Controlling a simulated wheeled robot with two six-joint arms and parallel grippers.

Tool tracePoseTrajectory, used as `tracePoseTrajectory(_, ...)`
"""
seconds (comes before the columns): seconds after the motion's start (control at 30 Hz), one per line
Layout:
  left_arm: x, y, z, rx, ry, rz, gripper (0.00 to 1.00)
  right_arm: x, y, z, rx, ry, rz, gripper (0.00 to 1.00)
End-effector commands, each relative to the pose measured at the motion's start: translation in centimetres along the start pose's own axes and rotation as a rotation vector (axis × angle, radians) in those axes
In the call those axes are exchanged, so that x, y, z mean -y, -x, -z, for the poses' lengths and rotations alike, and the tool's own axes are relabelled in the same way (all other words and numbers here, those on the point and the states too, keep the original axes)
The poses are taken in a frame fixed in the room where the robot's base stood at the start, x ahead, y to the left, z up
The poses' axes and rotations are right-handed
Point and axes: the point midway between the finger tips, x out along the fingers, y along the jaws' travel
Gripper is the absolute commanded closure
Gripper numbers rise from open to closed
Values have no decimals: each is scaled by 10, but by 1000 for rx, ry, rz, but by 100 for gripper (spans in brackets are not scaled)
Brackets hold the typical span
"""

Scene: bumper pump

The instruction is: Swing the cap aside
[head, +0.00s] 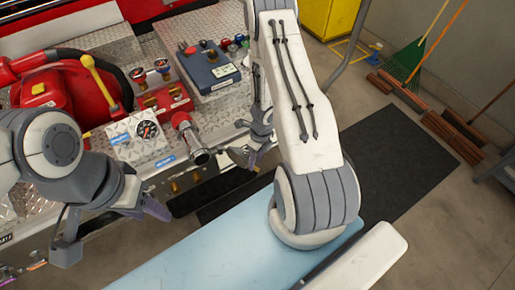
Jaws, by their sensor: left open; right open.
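A short outlet pipe (187,135), red at its base with a silver metal end (198,154), projects from the front of the pump panel. The silver end appears to be the cap; I cannot tell how it is hinged or whether it is closed. My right gripper (248,150) is open just to the right of the silver end, partly hidden by my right arm, and appears apart from it. My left gripper (112,230) is open and empty in front of the panel, to the lower left of the pipe.
A pressure gauge (147,130), red valve block (165,100), red pump body (70,92) with yellow lever (99,80) and a grey control box (207,66) stand on the tread-plate deck (115,43). Brooms (407,62) lean at the right. A dark mat (385,170) lies on open floor.

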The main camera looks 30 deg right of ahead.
Motion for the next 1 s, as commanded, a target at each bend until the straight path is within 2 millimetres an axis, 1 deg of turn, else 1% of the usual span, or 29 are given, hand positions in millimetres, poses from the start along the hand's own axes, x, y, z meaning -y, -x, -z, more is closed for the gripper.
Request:
tracePoseTrajectory(0.03, -1, 11, 1, 0, -1, 0, 50, 0, 16, 0, 2, 1, 2, 50)
tracePoseTrajectory(0.1, -1, 19, 1, 0, -2, 0, 50, 0, 30, 0, 3, 1, 2, 50)
tracePoseTrajectory(0.3, -2, 34, 2, 0, -1, 0, 50, 0, 64, 0, 2, 0, 2, 50)
tracePoseTrajectory(0.4, -3, 36, 2, 0, -1, 0, 50, 1, 76, -1, 3, 0, 3, 50)
tracePoseTrajectory(0.5, -3, 38, 2, 0, 0, 0, 50, 1, 82, 0, 2, -1, 1, 50)
tracePoseTrajectory(0.6, -3, 38, 2, 0, 0, 0, 50, 1, 85, 0, 1, -1, 1, 50)
tracePoseTrajectory(1.0, -3, 38, 2, 0, 0, 0, 50, 1, 85, 0, 1, -1, 1, 50)
